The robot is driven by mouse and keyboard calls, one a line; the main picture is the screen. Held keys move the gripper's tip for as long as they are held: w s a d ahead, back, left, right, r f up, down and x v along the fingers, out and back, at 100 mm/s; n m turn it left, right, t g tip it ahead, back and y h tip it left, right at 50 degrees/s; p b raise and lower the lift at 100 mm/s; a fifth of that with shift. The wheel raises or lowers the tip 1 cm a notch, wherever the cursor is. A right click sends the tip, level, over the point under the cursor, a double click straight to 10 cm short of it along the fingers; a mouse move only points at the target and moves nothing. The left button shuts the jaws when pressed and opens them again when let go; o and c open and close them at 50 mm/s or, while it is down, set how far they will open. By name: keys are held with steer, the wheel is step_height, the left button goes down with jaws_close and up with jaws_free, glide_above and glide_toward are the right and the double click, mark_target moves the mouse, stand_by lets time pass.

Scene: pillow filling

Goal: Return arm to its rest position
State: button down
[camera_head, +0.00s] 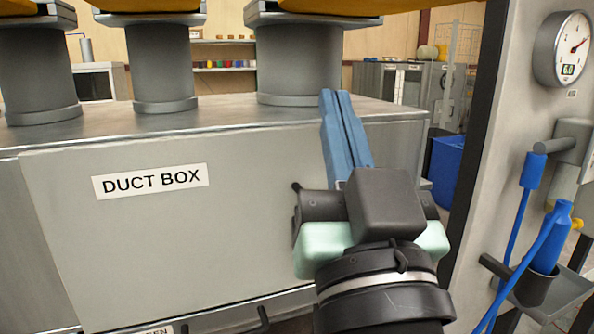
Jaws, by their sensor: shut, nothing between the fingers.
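My gripper (336,97) is in the middle right of the head view, with its two long blue fingers pointing up and away. The fingers lie side by side, shut, with nothing held between them. The black and pale green wrist of my arm (370,245) rises from the bottom edge. The gripper is in front of the grey duct box (250,220), and its fingertips overlap the box top and a duct base in the picture. I cannot tell how far the fingers are from the box.
Grey duct stubs (167,68) stand on the box top. At right, a metal post (520,110) carries a gauge (564,48), a blue hose (527,215) and a holder with a blue nozzle (548,250). A blue bin (446,170) stands behind. Handles stick out low on the box front.

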steer(key=s+a+r+t+h, duration=0.1)
steer(key=s+a+r+t, duration=0.3)
steer(key=r, duration=0.3)
step_height(320, 180, up, 18)
steer(key=s+g+p, duration=0.1)
steer(key=p, duration=1.6)
steer(key=shift+s+d+h, duration=0.15)
steer(key=shift+d+h, duration=0.05)
steer(key=shift+h, duration=0.2)
steer(key=shift+f, duration=0.15)
